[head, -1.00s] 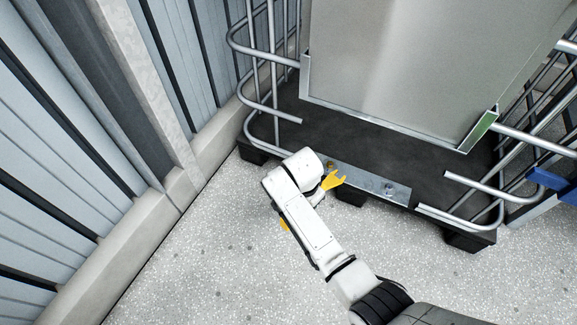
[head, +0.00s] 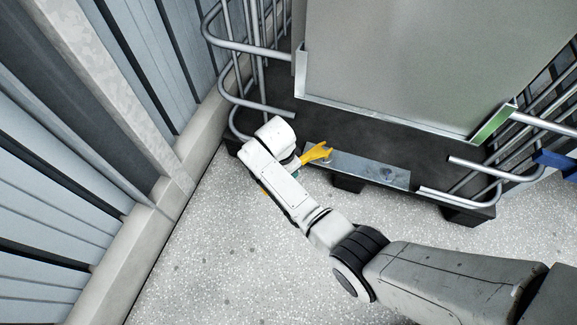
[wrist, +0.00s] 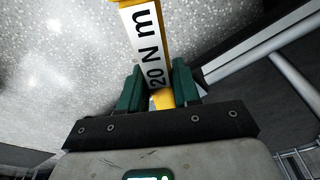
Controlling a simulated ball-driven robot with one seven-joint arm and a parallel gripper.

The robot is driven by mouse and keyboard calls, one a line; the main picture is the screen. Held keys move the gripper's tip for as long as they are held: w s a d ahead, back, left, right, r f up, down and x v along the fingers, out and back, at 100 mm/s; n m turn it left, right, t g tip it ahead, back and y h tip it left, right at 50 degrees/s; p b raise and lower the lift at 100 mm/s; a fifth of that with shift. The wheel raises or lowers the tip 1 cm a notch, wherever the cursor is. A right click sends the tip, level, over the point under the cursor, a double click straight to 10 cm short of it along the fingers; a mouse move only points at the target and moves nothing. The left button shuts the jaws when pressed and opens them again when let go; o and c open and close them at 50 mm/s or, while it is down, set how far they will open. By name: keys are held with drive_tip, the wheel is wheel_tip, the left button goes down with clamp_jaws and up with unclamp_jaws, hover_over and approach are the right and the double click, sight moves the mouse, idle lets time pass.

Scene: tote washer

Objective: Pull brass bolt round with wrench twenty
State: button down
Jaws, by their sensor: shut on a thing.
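The yellow wrench (wrist: 127,4) carries a white label reading "20 N m" in the wrist view. My gripper (wrist: 158,82) is shut on it, with a green finger on each side of the handle. In the head view the wrench's open, forked end (head: 318,153) points right and lies over the left end of a grey metal plate (head: 350,168). The brass bolt cannot be made out there; the wrench head seems to cover its spot. I cannot tell whether the fork is around it. A grey bolt (head: 388,172) shows farther right on the plate.
The plate is on the front edge of a dark pallet base (head: 420,160) under a large grey metal tank (head: 420,60). Bent steel tubes (head: 250,105) stick out at both sides. A ribbed wall (head: 60,190) stands left. The speckled floor in front is clear.

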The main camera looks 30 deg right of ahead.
drive_tip(key=s+d+n+t+p, duration=0.2)
drive_tip(key=s+d+n+p, duration=0.4)
drive_tip(key=s+n+p, duration=0.4)
drive_tip(key=s+d+n+y, duration=0.2)
drive_tip(key=s+d+n, duration=0.2)
drive_tip(key=d+n, duration=0.4)
drive_tip(key=shift+s+d+y+p, duration=0.3)
drive_tip(key=shift+d+p, duration=0.15)
drive_tip(key=shift+d, duration=1.75)
drive_tip(key=shift+f, duration=0.1)
drive_tip(key=shift+f+b, duration=0.65)
drive_tip(key=shift+f, duration=0.2)
drive_tip(key=shift+f+b, duration=0.3)
drive_tip(key=shift+b, duration=0.1)
drive_tip(key=shift+f, duration=0.25)
